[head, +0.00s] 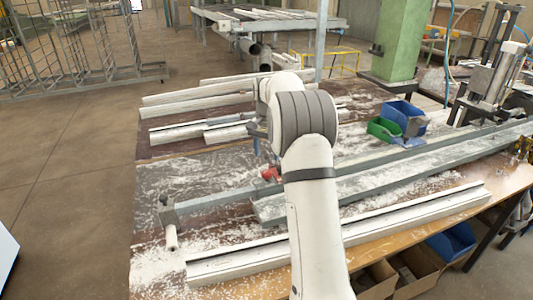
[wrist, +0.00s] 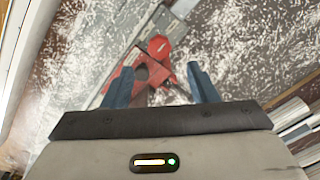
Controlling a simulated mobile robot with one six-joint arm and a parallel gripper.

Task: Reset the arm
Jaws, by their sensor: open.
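My gripper (wrist: 157,72) is open, with its two blue fingers spread apart in the wrist view. A red clamp part (wrist: 158,47) shows beyond and between the fingers, on a grey metal bar. I cannot tell whether the fingers touch it, but nothing is seen held. In the head view the red clamp (head: 271,174) sits on the bench by the long grey clamp bar (head: 222,198), just left of my arm.
Long white profiles (head: 405,216) lie along the front of the dusty bench, with more (head: 200,103) at the back left. A green bin (head: 384,130) and a blue bin (head: 408,117) stand at the back right. A green pillar (head: 403,40) rises behind. The floor at left is clear.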

